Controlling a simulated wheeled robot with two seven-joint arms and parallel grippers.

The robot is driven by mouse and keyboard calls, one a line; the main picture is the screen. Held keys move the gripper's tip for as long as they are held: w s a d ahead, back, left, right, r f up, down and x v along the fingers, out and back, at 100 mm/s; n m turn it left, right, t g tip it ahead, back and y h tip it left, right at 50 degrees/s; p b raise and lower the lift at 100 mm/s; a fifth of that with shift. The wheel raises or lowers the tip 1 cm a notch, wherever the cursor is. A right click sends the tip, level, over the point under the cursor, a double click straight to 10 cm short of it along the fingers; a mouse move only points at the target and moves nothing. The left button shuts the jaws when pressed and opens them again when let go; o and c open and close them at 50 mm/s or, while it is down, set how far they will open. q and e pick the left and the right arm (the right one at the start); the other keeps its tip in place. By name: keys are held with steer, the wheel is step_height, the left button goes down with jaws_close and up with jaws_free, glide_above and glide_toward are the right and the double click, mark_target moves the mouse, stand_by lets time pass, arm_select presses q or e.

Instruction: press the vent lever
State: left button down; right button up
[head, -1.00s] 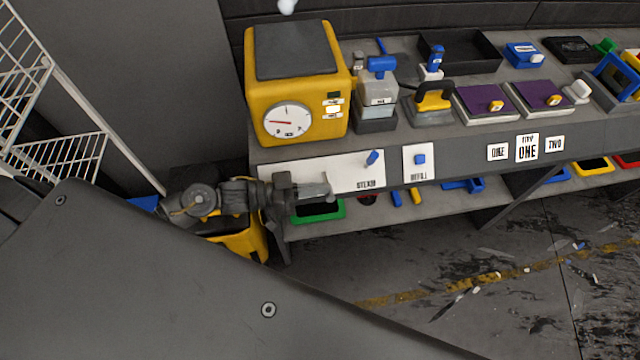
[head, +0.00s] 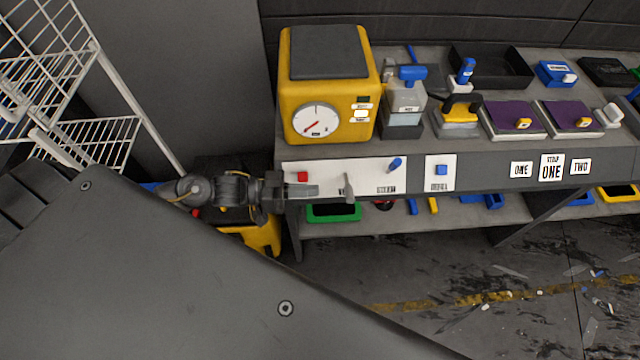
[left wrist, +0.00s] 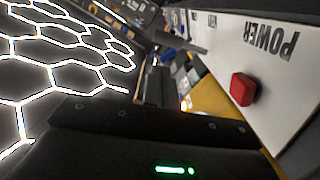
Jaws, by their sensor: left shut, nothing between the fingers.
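A grey lever (head: 348,188) sticks out from the front of the white panel (head: 340,168) under the yellow machine (head: 330,85); I take it for the vent lever. A grey bar (left wrist: 182,40) in the left wrist view may be the same lever. My left gripper (head: 316,190) is shut and empty, pointing right, just left of the lever with a small apparent gap. A red button (head: 303,176) is above its fingers; it also shows beside the word POWER in the left wrist view (left wrist: 242,89). The gauge (head: 316,121) needle points lower left. My right gripper is out of view.
A blue lever (head: 395,164) and a blue button (head: 441,170) are further right on the bench front. A green tray (head: 334,213) is on the shelf below. A white wire rack (head: 110,130) stands left. The floor at right has scattered scraps.

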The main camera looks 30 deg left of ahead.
arm_select(q)
steer(key=shift+v, duration=1.3)
